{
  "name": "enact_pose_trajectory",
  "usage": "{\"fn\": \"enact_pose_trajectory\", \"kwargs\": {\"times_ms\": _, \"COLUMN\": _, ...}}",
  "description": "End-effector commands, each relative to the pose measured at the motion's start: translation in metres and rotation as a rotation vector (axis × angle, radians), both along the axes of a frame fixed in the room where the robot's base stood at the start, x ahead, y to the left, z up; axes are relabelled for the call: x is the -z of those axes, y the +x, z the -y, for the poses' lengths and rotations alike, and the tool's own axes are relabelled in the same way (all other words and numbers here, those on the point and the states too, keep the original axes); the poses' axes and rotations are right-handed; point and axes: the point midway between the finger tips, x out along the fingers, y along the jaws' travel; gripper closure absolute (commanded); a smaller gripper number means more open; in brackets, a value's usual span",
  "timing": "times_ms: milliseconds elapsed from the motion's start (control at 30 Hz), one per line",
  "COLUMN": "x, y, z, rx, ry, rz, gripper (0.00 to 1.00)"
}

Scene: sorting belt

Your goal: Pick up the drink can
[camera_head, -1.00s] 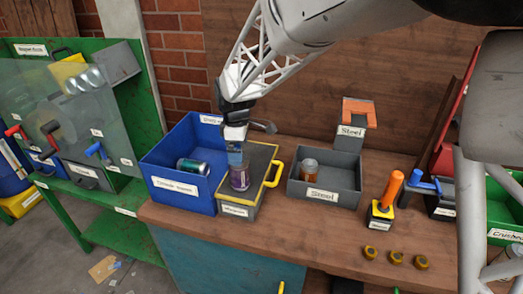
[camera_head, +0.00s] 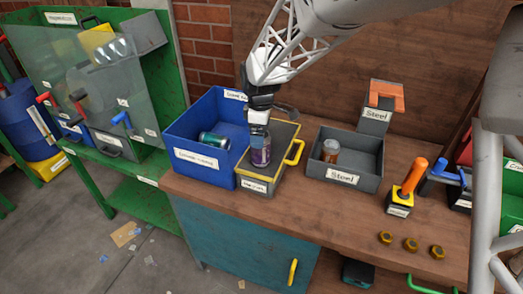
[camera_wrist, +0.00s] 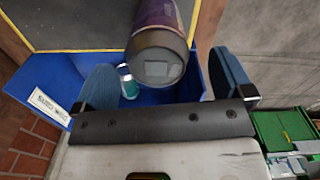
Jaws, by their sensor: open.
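A purple can (camera_head: 261,156) with a grey end stands upright on the dark, yellow-edged top of a box (camera_head: 285,133). My gripper (camera_head: 259,138) is right above it, and its fingers partly hide the can in the head view. In the wrist view the same can (camera_wrist: 160,62) lies between the two blue fingers of my gripper (camera_wrist: 163,72), with a gap on each side. The gripper is open. A green-teal can (camera_head: 214,139) lies on its side in the blue bin (camera_head: 200,168); it also shows small behind the left finger in the wrist view (camera_wrist: 128,82).
A grey bin labelled Steel (camera_head: 358,183) holds an orange-brown jar (camera_head: 331,151), right of the box. The box has a yellow handle (camera_head: 296,152). An orange-handled tool (camera_head: 413,177) and several brass nuts (camera_head: 410,243) stand on the wooden bench further right.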

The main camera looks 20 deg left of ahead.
Motion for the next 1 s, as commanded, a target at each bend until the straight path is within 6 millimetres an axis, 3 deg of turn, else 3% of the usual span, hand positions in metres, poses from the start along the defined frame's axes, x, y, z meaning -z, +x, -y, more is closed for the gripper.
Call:
{"fn": "enact_pose_trajectory", "kwargs": {"times_ms": 267, "x": 0.008, "y": 0.001, "z": 0.0, "rx": 0.0, "ry": 0.0, "rz": -0.001, "gripper": 0.01}}
{"fn": "enact_pose_trajectory", "kwargs": {"times_ms": 700, "x": 0.05, "y": 0.003, "z": 0.001, "rx": 0.0, "ry": -0.002, "rz": 0.001, "gripper": 0.01}}
{"fn": "enact_pose_trajectory", "kwargs": {"times_ms": 1000, "x": 0.052, "y": 0.003, "z": 0.001, "rx": 0.0, "ry": -0.002, "rz": 0.002, "gripper": 0.01}}
